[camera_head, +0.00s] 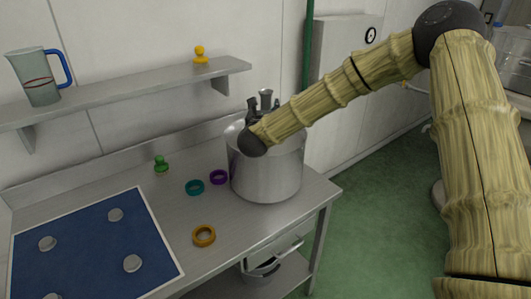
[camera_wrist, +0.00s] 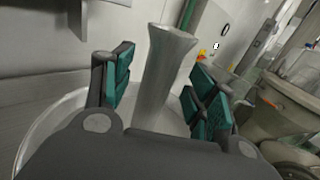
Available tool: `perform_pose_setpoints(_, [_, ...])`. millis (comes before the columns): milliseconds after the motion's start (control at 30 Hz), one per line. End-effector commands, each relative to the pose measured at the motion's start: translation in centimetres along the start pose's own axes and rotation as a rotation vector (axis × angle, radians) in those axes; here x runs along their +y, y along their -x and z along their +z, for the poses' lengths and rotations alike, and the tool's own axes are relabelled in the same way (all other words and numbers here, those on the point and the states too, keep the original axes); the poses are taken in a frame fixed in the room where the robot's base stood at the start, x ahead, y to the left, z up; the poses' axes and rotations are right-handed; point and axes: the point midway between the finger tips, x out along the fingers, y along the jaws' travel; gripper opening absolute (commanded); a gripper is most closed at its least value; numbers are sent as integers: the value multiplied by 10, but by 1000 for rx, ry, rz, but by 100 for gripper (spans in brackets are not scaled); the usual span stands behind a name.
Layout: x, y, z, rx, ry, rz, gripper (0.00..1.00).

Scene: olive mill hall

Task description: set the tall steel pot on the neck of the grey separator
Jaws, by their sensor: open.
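A wide steel pot (camera_head: 268,172) stands upright on the bench. A flared grey stem (camera_head: 266,96) rises above its rim; in the wrist view the stem (camera_wrist: 163,70) stands upright between my fingers. My gripper (camera_head: 261,108) is over the pot's mouth, fingers pointing up and away in the picture. In the wrist view my gripper (camera_wrist: 164,76) is open, with one teal-padded finger on each side of the stem and gaps to both pads. The pot's rim (camera_wrist: 38,128) curves around below. I cannot clearly identify the separator; a grey rounded body (camera_wrist: 272,118) at the right may be it.
On the bench (camera_head: 150,203) lie a teal ring (camera_head: 194,187), purple ring (camera_head: 218,177), orange ring (camera_head: 204,235), green knobbed piece (camera_head: 161,164) and blue mat (camera_head: 90,250) with several discs. A shelf (camera_head: 140,93) above holds a jug (camera_head: 38,78) and yellow piece (camera_head: 200,54).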

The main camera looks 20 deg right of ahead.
Motion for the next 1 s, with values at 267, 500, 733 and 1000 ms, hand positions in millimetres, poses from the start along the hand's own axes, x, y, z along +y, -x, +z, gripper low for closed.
perform_pose_setpoints(267, [0,-15,-1,1,0,1,57])
perform_pose_setpoints(500, [0,-15,-1,0,0,1,43])
perform_pose_setpoints(733, [0,-15,-1,0,0,1,1])
perform_pose_setpoints(1000, [0,-16,3,-4,-2,0,0])
